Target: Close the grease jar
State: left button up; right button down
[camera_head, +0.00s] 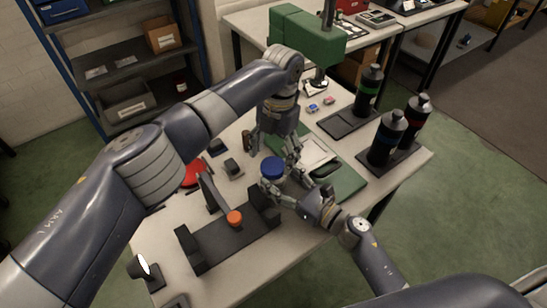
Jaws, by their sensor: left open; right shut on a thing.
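A blue round piece (271,167), which looks like the grease jar's lid, shows between my two grippers above the workbench. The jar body below it is mostly hidden by my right gripper's fingers. My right gripper (280,183) reaches in from the lower right and is shut, apparently on the jar just under the blue piece. My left gripper (270,149) points down from above, its fingers spread, close over the blue piece. I cannot tell whether it touches it, or whether the blue piece is seated on the jar.
The white workbench (247,263) holds a black stand with an orange knob (234,218), a red round object (193,173) and a green mat (347,182). Several dark bottles (387,137) stand at the right. A green press (306,38) stands behind. Shelving (125,68) is at the left.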

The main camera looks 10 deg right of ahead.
pick_arm(q)
notch_tip(320, 180, up, 2)
jog(key=shift+r, duration=0.25)
